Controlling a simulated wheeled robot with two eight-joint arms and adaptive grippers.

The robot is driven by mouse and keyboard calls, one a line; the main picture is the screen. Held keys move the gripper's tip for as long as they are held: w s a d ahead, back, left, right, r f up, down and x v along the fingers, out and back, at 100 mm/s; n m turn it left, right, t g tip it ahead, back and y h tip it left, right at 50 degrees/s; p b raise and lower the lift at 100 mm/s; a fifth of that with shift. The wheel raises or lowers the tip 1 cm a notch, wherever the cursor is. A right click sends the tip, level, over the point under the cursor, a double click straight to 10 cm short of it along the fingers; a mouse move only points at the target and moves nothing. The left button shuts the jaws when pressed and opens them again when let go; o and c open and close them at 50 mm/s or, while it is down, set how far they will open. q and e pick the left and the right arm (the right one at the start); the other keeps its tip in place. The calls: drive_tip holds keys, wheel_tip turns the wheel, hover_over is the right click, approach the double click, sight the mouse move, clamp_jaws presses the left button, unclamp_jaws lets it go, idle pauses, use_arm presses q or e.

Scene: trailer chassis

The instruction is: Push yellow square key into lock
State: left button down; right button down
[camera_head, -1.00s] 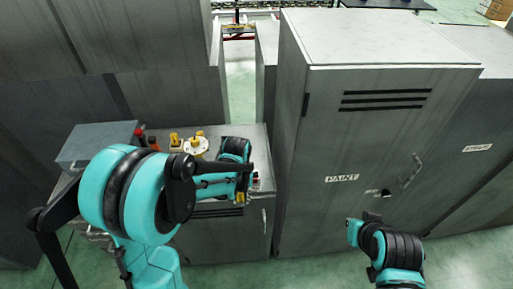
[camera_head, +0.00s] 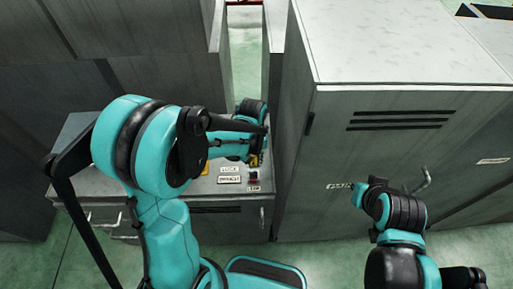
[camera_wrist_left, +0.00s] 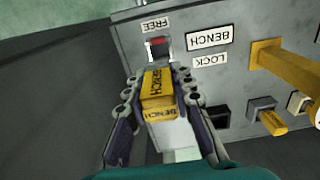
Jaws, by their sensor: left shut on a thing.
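The yellow square key (camera_wrist_left: 158,92), marked BENCH, is held between the two fingers of my left gripper (camera_wrist_left: 155,85) in the left wrist view. Its far end points at the lock (camera_wrist_left: 159,49), a dark opening with a red part on the grey panel. I cannot tell whether the key touches the lock. In the head view my left gripper (camera_head: 254,160) is over the right end of the bench, with a bit of yellow at it. My right gripper (camera_head: 367,188) is in front of the tall cabinet; its fingers are too unclear to judge.
The panel (camera_wrist_left: 230,62) bears FREE, BENCH and LOCK labels. Other yellow pieces (camera_wrist_left: 285,68) and square sockets (camera_wrist_left: 262,107) lie right of my gripper. The tall grey cabinet (camera_head: 410,150) stands close right of the bench (camera_head: 215,190). Green floor is open in front.

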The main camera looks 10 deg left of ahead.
use_arm(q)
drive_tip(key=shift+w, duration=0.2)
drive_tip(key=shift+s+r, duration=0.2)
drive_tip(key=shift+s, duration=0.25)
drive_tip(key=shift+w+f, duration=0.2)
drive_tip(key=shift+f+b, duration=0.25)
drive_tip(key=shift+b, duration=0.2)
wheel_tip(320, 180, down, 5)
drive_tip(key=b, duration=0.4)
drive_tip(key=shift+b, duration=0.35)
drive_tip(key=shift+b, duration=0.3)
idle(0.6)
drive_tip(key=shift+f+b, duration=1.15)
drive_tip(key=shift+f, duration=0.1)
drive_tip(key=c, duration=1.2)
unclamp_jaws()
